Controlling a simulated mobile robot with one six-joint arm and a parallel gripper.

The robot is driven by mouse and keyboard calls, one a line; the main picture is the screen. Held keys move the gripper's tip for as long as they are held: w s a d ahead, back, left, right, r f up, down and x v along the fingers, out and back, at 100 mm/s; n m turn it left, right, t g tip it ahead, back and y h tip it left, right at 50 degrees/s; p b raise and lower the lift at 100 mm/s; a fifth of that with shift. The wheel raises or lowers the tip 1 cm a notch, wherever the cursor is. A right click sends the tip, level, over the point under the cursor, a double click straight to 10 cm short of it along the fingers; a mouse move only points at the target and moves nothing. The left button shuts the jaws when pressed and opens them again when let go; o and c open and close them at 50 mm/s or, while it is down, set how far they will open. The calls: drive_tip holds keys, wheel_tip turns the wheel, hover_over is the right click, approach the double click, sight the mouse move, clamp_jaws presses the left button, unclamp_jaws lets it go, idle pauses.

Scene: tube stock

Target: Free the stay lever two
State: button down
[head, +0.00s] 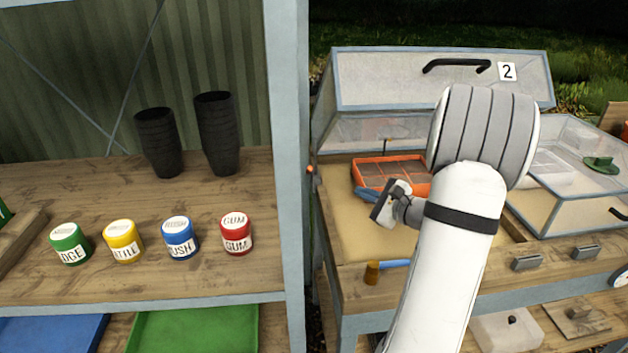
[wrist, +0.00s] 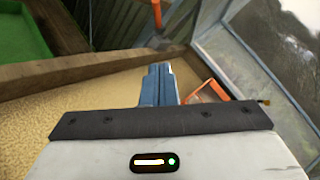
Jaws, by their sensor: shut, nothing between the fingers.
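The lid marked 2 (head: 400,85) stands raised over the sand-coloured bed of the left frame. A small orange piece (head: 309,169) shows at the frame's left edge beside the blue post; it looks like the stay lever. In the wrist view an upright orange lever (wrist: 157,14) rises by the wooden rim, beyond my fingertips. I cannot tell how it engages the lid. My gripper (head: 361,193) is over the bed, its blue fingers pointing left. The fingers (wrist: 157,72) are shut and empty, apart from the lever. My arm hides part of the frame.
An orange tray (head: 365,162) lies in the bed behind my gripper. A blue-handled tool (head: 390,265) lies on the front ledge. A second clear-lidded frame (head: 570,205) stands at right. A blue post (head: 288,130) separates the left shelf, with several labelled pots and two black pot stacks.

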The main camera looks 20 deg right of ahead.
sight(309, 170)
drive_tip(key=shift+a+r, duration=0.1)
drive_tip(key=shift+w, duration=0.1)
drive_tip(key=shift+w+a, duration=0.25)
drive_tip(key=shift+w, duration=0.05)
drive_tip(key=x, duration=0.9)
drive_tip(key=shift+w+a+p, duration=0.25)
drive_tip(key=shift+p, duration=0.05)
drive_tip(key=shift+w+a+r, duration=0.55)
drive_tip(key=shift+w+a, duration=0.15)
drive_tip(key=shift+a, duration=0.15)
drive_tip(key=shift+w+a+r+p, duration=0.2)
drive_tip(key=shift+w+a+p, duration=0.1)
drive_tip(key=shift+w+a, duration=0.1)
